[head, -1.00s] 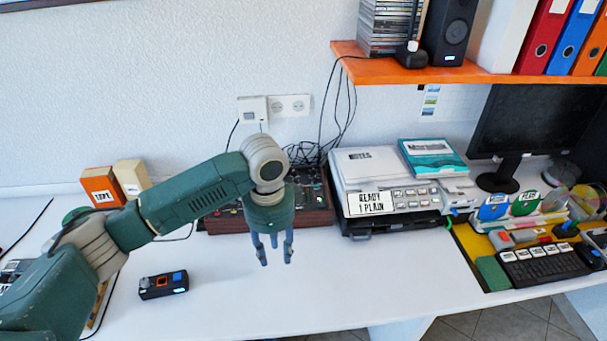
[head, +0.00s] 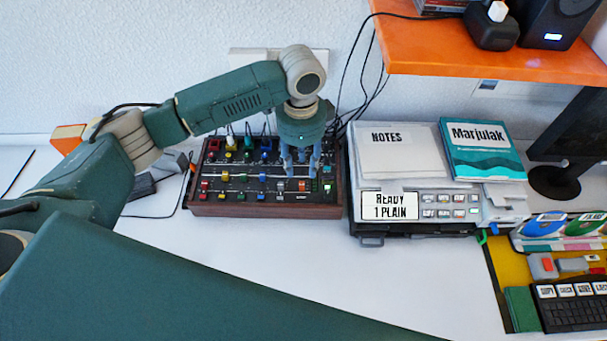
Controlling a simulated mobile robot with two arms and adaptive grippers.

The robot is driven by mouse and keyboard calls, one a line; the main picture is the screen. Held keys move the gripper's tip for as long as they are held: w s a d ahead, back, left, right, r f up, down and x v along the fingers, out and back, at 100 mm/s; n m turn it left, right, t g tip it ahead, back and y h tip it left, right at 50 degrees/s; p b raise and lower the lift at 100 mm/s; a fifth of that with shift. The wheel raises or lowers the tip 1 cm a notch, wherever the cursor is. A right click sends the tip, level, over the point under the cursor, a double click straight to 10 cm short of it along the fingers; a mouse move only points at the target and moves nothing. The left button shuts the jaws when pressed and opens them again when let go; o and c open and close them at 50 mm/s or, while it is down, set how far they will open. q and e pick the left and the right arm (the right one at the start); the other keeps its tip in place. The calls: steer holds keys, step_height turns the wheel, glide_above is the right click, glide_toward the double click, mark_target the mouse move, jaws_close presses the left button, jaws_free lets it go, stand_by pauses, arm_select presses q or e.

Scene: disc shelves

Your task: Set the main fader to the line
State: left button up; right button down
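A dark mixer with wooden sides (head: 240,208) stands against the wall. It carries rows of coloured knobs and fader caps. My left gripper (head: 300,172) hangs fingers-down over the mixer's right part, with its fingers apart and nothing seen between them. The fingers cover part of the panel there. I cannot make out for sure which cap is the main fader, nor its line; small red and green caps show just below and beside the fingertips. Whether the fingertips touch the panel is unclear. My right gripper is not in view.
A printer (head: 420,207) with a "READY 1 PLAIN" panel stands close right of the mixer, with a notes stack (head: 400,150) and a teal book (head: 482,150) on top. An orange shelf (head: 480,55) overhangs at upper right. The white table before the mixer is clear.

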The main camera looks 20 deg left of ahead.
mark_target(302, 184)
arm_select(q)
step_height(302, 184, down, 8)
steer(key=shift+f+p, duration=0.2)
steer(key=shift+p, duration=0.3)
jaws_close()
steer(key=shift+w, duration=0.15)
